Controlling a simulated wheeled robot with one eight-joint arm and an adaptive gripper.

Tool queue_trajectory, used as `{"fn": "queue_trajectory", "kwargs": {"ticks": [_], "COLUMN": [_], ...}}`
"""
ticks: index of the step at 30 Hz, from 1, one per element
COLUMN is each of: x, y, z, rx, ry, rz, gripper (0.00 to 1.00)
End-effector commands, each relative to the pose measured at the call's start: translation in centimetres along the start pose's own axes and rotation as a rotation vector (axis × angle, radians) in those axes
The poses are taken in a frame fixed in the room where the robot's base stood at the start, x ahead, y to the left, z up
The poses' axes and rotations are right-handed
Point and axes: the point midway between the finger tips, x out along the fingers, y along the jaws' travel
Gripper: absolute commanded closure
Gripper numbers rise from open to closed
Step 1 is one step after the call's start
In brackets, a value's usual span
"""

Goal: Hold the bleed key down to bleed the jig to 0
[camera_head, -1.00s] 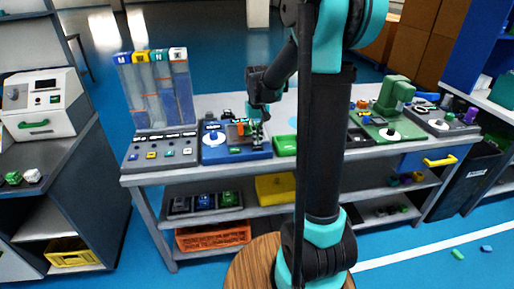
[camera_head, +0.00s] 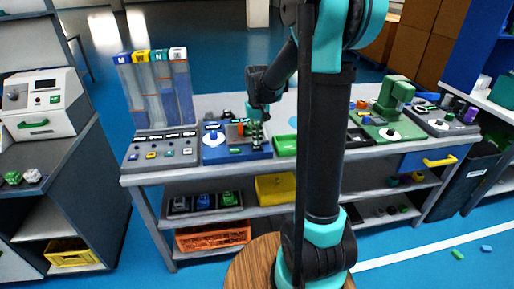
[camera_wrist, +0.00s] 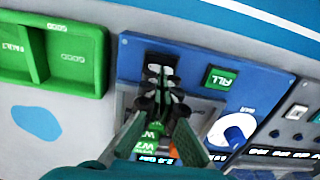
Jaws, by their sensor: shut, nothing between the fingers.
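The blue jig panel (camera_head: 210,154) stands on the bench; it also fills the middle of the wrist view (camera_wrist: 195,52). It carries a green key marked FILL (camera_wrist: 219,77), a white and blue round dial (camera_wrist: 232,131) by the word BAR, and a grey fixture (camera_wrist: 122,103) with green-labelled parts. My gripper (camera_head: 257,135) points down over the right part of the jig. In the wrist view its fingers (camera_wrist: 164,98) are together, in front of a dark slot with pale parts. No bleed key can be made out; the fingers may cover it. The reading is not legible.
A green tray (camera_head: 285,145) adjoins the jig on the right. A grey button panel (camera_head: 160,157) with tall tubes behind stands on the left. A green press station (camera_head: 393,120) stands further right. Shelves below hold a yellow bin (camera_head: 274,188) and an orange crate (camera_head: 212,237).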

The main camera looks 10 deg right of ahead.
Motion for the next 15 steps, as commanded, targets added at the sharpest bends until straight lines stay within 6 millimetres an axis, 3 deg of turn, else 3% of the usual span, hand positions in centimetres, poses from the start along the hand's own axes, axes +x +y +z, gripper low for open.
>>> {"fn": "queue_trajectory", "kwargs": {"ticks": [15], "x": [0.45], "y": [0.00], "z": [-0.02], "rx": [0.000], "ry": [0.000], "rz": [0.000], "gripper": [1.00]}}
